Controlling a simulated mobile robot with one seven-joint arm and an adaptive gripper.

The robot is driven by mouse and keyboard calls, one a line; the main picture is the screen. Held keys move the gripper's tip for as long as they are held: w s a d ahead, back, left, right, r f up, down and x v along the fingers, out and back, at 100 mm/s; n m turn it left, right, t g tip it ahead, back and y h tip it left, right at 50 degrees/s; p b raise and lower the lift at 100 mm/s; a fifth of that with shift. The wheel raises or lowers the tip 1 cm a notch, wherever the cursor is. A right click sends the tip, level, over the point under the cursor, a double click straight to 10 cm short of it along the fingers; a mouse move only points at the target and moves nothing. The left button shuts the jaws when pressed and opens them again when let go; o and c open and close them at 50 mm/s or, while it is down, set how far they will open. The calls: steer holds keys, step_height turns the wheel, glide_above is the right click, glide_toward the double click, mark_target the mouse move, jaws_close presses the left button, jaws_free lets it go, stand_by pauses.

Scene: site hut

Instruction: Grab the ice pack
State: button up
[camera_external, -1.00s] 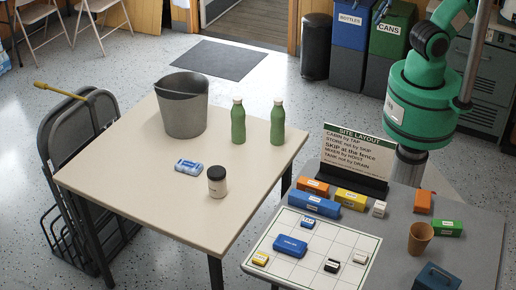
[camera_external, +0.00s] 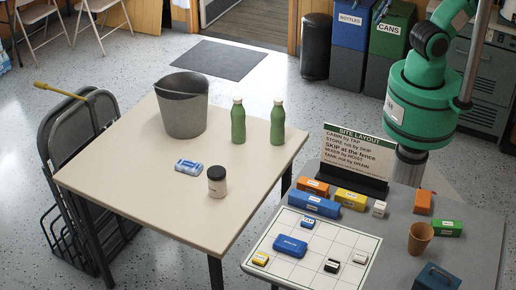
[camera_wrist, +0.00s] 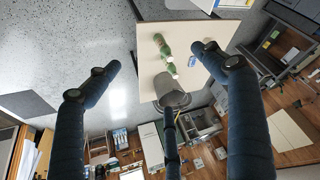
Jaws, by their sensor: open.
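The ice pack (camera_external: 188,167), a small blue and white pack, lies flat on the beige table in the external view, left of a dark-lidded jar (camera_external: 217,181). In the wrist view a small blue patch (camera_wrist: 192,61) on the table beside my right-hand finger appears to be the pack, partly hidden. My gripper (camera_wrist: 158,70) shows in the wrist view with its dark fingers spread wide and nothing between them. It is well away from the table top. The external view shows my green arm at the right, but not the gripper.
A grey bucket (camera_external: 182,105) and two green bottles (camera_external: 238,121) (camera_external: 277,122) stand on the beige table (camera_external: 130,195) behind the pack. A grey table (camera_external: 470,210) at the right holds a sign (camera_external: 352,150), a grid board, several coloured blocks and a brown cup (camera_external: 421,238). The beige table's front-left is clear.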

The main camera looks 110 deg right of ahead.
steer(key=shift+o, duration=0.5)
steer(key=w+r+m+g+p, duration=0.1)
steer(key=w+r, duration=0.2)
steer(key=w, duration=0.7)
steer(key=w+r+m, duration=0.1)
steer(key=w+r, duration=0.3)
steer(key=w, duration=0.7)
steer(key=w+f+m+g, duration=0.1)
steer(key=w+f, duration=0.2)
steer(key=w, duration=0.7)
steer(key=w+f+m+g, duration=0.1)
steer(key=w+f, duration=0.1)
steer(key=w, duration=0.9)
steer(key=w+f+m+g+p, duration=0.1)
steer(key=w+f+m+p, duration=0.1)
steer(key=w+f, duration=1.45)
steer(key=w+f+m, duration=0.1)
steer(key=w+f, duration=0.4)
steer(key=f, duration=0.6)
steer(key=w+f+m+g, duration=0.1)
steer(key=w+f, duration=0.4)
steer(key=f, duration=0.6)
steer(key=shift+w+d+g+p, duration=0.2)
steer(key=shift+w+g+p, duration=0.1)
steer(key=shift+p, duration=0.1)
